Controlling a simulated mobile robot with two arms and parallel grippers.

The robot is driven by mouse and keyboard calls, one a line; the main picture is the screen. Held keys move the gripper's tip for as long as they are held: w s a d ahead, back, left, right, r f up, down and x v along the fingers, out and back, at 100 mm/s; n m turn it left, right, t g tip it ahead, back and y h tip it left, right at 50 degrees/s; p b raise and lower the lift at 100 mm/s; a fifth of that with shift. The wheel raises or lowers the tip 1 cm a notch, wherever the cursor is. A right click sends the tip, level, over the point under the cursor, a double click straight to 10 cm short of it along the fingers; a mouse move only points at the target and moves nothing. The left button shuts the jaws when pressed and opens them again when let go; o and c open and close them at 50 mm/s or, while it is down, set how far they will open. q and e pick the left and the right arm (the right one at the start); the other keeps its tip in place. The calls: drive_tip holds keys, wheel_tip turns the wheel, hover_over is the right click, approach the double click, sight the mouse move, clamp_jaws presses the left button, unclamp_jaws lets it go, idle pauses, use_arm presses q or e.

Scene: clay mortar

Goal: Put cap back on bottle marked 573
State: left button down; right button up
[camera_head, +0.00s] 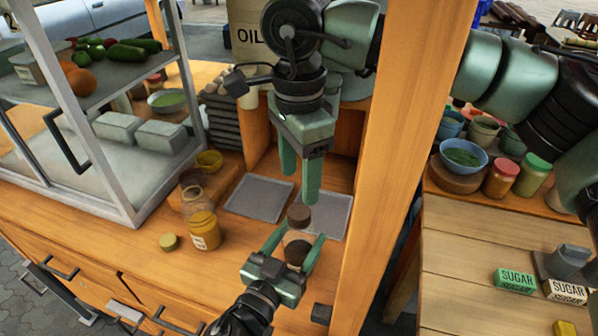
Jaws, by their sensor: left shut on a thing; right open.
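My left gripper (294,248) is shut around a clear glass jar (297,236) with dark contents low in it. A brown cap (298,214) shows at the top of this jar; I cannot tell whether it is seated. My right gripper (299,188) points down above the cap, its two fingers apart and empty. Another jar (204,228) with orange-yellow contents stands on the wooden counter to the left, its top apparently open. Its label is too small to read. A tan cap (168,242) lies on the counter beside it. I cannot read 573 on either jar.
Two grey mats (259,198) lie on the counter behind the jars. A glass display case (110,185) stands at left. A wooden post (400,140) rises close to the right of my grippers. A small yellow bowl (209,160) sits near the case. Front-left counter is clear.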

sight(299, 211)
drive_tip(key=shift+f, duration=0.15)
drive_tip(key=shift+f, duration=3.9)
clamp_jaws()
drive_tip(key=m, duration=0.5)
drive_tip(key=shift+o, duration=0.7)
unclamp_jaws()
drive_tip(key=shift+r, duration=0.1)
